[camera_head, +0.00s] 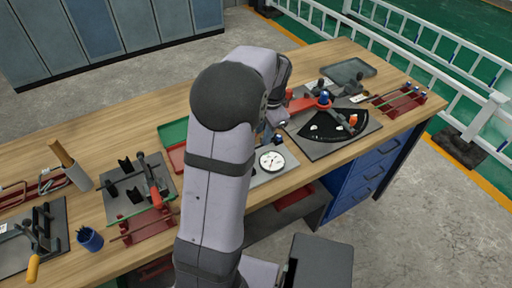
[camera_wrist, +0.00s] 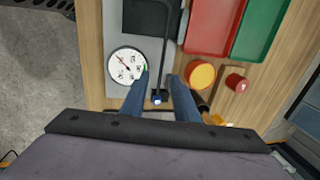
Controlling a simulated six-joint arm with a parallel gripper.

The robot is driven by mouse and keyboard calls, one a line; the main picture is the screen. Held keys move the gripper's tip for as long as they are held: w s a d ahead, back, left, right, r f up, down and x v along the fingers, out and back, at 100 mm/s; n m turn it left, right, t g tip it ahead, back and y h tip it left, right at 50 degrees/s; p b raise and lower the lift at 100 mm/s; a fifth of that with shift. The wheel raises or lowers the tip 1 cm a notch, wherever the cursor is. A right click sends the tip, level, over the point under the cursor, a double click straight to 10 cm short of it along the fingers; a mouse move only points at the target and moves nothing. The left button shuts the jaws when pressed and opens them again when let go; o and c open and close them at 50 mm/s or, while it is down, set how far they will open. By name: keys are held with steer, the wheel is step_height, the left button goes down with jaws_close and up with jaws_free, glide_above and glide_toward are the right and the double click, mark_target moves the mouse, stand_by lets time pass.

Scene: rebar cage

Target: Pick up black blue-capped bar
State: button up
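A black bar (camera_wrist: 165,45) with a blue cap (camera_wrist: 157,98) shows in the wrist view. It runs over a grey plate, and its capped end lies between the fingers of my gripper (camera_wrist: 160,97). The two blue-grey fingers stand apart, with gaps visible on both sides of the cap. I cannot tell how far above the bar they are. In the head view a small blue cap (camera_head: 279,138) shows beside my wrist, above a white dial gauge (camera_head: 272,161). My arm hides much of that area.
The dial gauge (camera_wrist: 126,66) is close left of my fingers. An orange-yellow round piece (camera_wrist: 201,75) and a red cylinder (camera_wrist: 236,83) are close right. Red (camera_wrist: 213,25) and green (camera_wrist: 262,28) trays lie beyond. Fixtures stand on the wooden bench (camera_head: 330,62) at both sides.

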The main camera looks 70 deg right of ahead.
steer(key=shift+w+d+f+p, duration=0.15)
steer(key=shift+f+p, duration=0.15)
steer(key=shift+f, duration=0.6)
steer(key=shift+w+d+f+p, duration=0.1)
steer(key=shift+w+f+p, duration=0.2)
steer(key=shift+f, duration=0.6)
steer(key=shift+w+d+f+p, duration=0.15)
steer(key=shift+f+p, duration=0.2)
steer(key=shift+f, duration=0.55)
steer(key=shift+s, duration=0.15)
jaws_close()
